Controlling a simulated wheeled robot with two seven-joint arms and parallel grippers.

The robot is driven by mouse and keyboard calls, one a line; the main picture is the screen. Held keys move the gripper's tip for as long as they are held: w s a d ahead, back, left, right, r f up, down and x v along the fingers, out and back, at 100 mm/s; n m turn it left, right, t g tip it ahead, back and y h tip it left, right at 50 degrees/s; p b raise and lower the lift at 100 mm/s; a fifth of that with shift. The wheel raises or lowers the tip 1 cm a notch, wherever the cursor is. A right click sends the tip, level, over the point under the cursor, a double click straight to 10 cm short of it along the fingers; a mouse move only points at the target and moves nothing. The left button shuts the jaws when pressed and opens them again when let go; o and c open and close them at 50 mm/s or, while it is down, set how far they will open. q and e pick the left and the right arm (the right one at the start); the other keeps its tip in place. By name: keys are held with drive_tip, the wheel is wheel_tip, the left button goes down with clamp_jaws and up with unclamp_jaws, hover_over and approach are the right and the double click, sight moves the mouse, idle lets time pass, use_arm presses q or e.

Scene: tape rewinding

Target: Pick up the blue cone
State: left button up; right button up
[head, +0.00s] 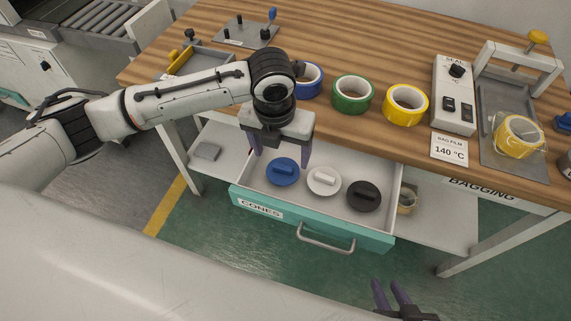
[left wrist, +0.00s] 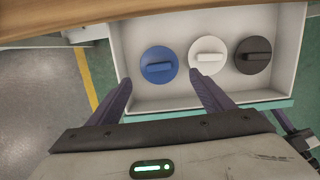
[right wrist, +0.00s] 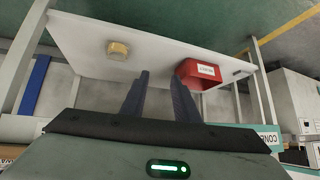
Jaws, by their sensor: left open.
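The blue cone (head: 283,172) is a round disc with a raised bar handle. It lies at the left in the open drawer (head: 262,211) labelled CONES, beside a white cone (head: 324,181) and a black cone (head: 364,196). My left gripper (head: 279,162) is open and empty above the left part of the drawer, fingers pointing down. In the left wrist view the blue cone (left wrist: 159,65) shows beyond and between the open fingers (left wrist: 158,88), apart from them. My right gripper (head: 392,284) is at the bottom of the head view, fingers apart and empty.
Blue, green (head: 352,95) and yellow (head: 405,104) tape rolls stand on the wooden table above the drawer. A sealing machine (head: 454,93) is at the right. The drawer handle (head: 326,240) sticks out in front. The right wrist view shows a red box (right wrist: 198,74) on a shelf.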

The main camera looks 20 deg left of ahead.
sight(283, 167)
use_arm(q)
wheel_tip(283, 167, down, 3)
drive_tip(key=shift+r, duration=0.1)
drive_tip(key=shift+w+a+f+b, duration=0.15)
drive_tip(key=shift+w+f, duration=0.25)
drive_tip(key=shift+f, duration=1.1)
drive_tip(key=shift+w+d+f+b, duration=0.15)
drive_tip(key=shift+w+f, duration=0.25)
drive_tip(key=shift+f, duration=1.05)
drive_tip(key=shift+a, duration=0.1)
drive_tip(key=c, duration=0.8)
